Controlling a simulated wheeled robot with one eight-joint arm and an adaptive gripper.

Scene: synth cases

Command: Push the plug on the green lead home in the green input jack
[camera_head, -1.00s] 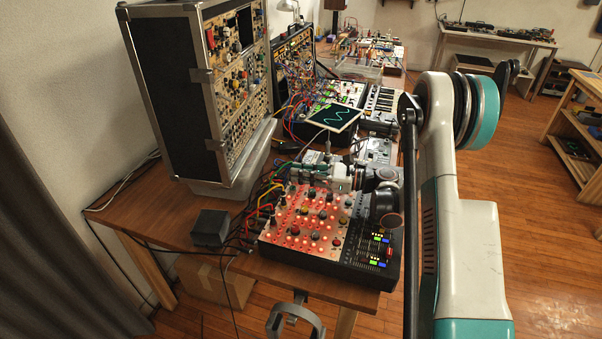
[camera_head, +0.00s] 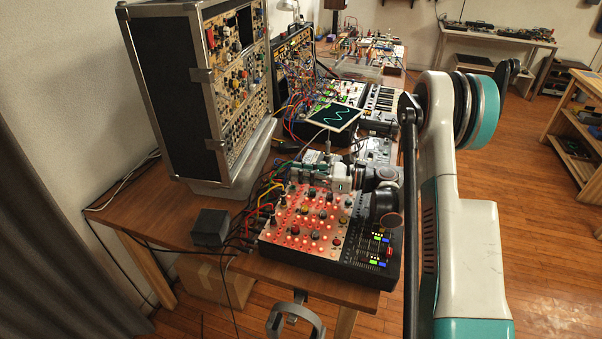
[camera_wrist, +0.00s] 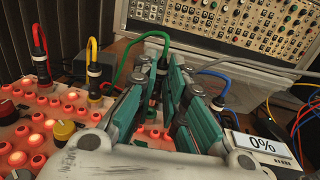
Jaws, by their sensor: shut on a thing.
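The green lead (camera_wrist: 150,38) arches up beside my teal gripper fingers in the wrist view. Its lower end goes down at the fingertips, where they cover most of the plug. My gripper (camera_wrist: 162,70) is shut on that plug, low over the red-lit panel. In the head view my gripper (camera_head: 305,170) is at the back left edge of the red mixer panel (camera_head: 292,258), and the green lead (camera_head: 268,187) runs off to its left. The green input jack is hidden behind the fingers, so I cannot tell how deep the plug sits.
Red (camera_wrist: 38,40) and yellow (camera_wrist: 93,52) leads stand plugged in left of my fingers. Knobs crowd the panel. A tall synth case (camera_head: 165,95) stands behind left.

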